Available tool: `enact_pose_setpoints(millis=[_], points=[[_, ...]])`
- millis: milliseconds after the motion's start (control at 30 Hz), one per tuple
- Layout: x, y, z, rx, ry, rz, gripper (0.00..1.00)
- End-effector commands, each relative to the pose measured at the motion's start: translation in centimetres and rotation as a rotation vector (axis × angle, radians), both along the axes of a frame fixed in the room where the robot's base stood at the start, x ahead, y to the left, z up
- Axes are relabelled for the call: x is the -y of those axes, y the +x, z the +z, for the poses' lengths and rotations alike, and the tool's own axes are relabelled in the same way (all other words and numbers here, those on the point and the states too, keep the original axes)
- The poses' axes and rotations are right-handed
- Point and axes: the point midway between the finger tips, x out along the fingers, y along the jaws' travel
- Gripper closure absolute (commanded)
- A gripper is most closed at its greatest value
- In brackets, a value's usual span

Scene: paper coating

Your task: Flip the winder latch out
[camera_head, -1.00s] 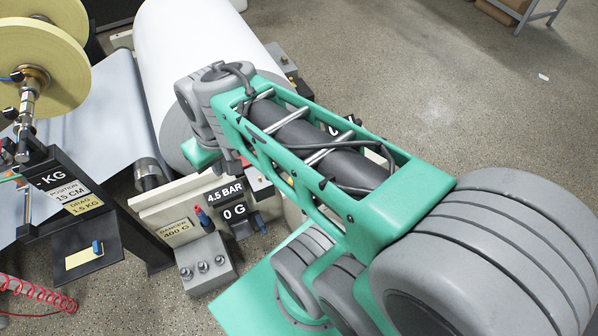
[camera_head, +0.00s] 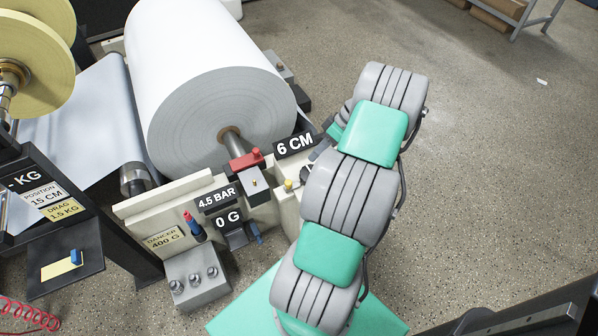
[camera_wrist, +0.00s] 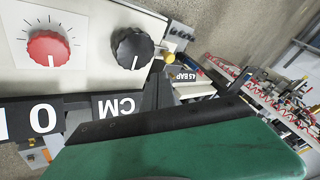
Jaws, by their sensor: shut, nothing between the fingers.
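The winder holds a large white paper roll (camera_head: 205,95) on a shaft. At the shaft's near end a red part (camera_head: 246,160), which looks like the winder latch, sits on the cream frame beside a grey plate (camera_head: 255,183). I cannot tell its exact position. My gripper shows in the wrist view (camera_wrist: 158,78) as dark, shut fingers beyond a green body, with nothing between them. It is near the control panel (camera_wrist: 85,70). In the head view it is mostly hidden behind my arm, right of the latch. I cannot make out the latch in the wrist view.
A yellow knob (camera_head: 288,185) stands between the latch and my arm. The wrist view shows a red dial (camera_wrist: 47,48) and a black dial (camera_wrist: 132,48). The 6 CM sign (camera_head: 295,144) and 4.5 BAR sign (camera_head: 216,197) are close by. Open floor lies to the right.

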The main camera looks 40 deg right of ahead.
Motion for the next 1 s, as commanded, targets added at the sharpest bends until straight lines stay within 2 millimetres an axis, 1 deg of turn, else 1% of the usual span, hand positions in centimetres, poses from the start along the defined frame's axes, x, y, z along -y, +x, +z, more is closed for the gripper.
enact_pose_setpoints(millis=[167, 400, 500, 600, 733, 1000], points=[[-1.0, 0.5, -1.5, -0.001, 0.002, 0.0, 1.0], [-3.6, 1.9, -5.4, -0.002, 0.003, 0.0, 1.0], [-4.4, 2.3, -6.8, -0.002, 0.002, 0.0, 1.0], [-4.9, 2.6, -7.6, -0.002, 0.001, -0.001, 1.0], [-5.2, 2.8, -8.1, -0.001, 0.001, -0.002, 1.0], [-5.2, 2.8, -8.0, -0.001, 0.0, -0.003, 1.0]])
